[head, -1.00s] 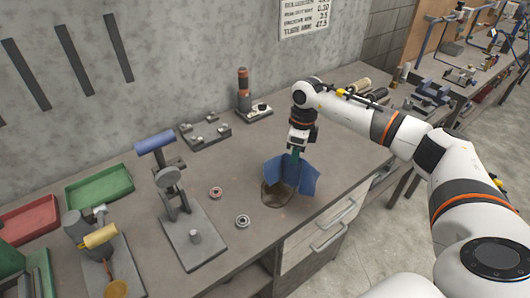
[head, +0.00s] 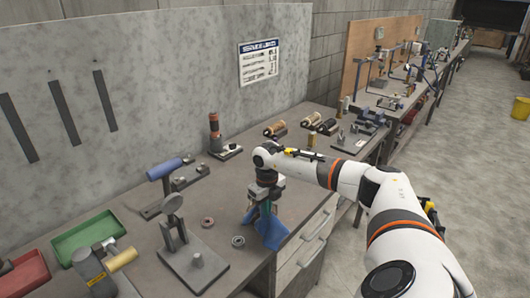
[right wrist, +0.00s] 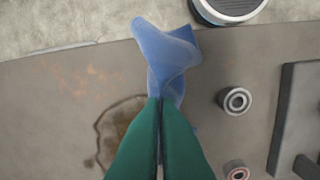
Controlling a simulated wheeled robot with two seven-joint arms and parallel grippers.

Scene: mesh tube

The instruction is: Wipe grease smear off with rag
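A blue rag (head: 271,232) hangs from my right gripper (head: 264,208) near the front edge of the workbench. In the right wrist view the rag (right wrist: 166,55) is bunched between the two green fingers (right wrist: 160,120), which are closed together, and it spreads toward the bench edge. I cannot tell whether the rag touches the bench top. The grease smear is a brown, ring-like stain (right wrist: 108,125) on the bench top, just left of the fingers in the right wrist view, partly hidden by them. My left gripper is not in view.
Two small metal rings, one grey (head: 238,241) and one reddish (head: 208,222), lie left of the rag on the bench (head: 190,209). A grey stand (head: 194,262), a green tray (head: 88,238) and a red tray (head: 24,275) are further left. Faint orange speckles (right wrist: 85,80) mark the bench.

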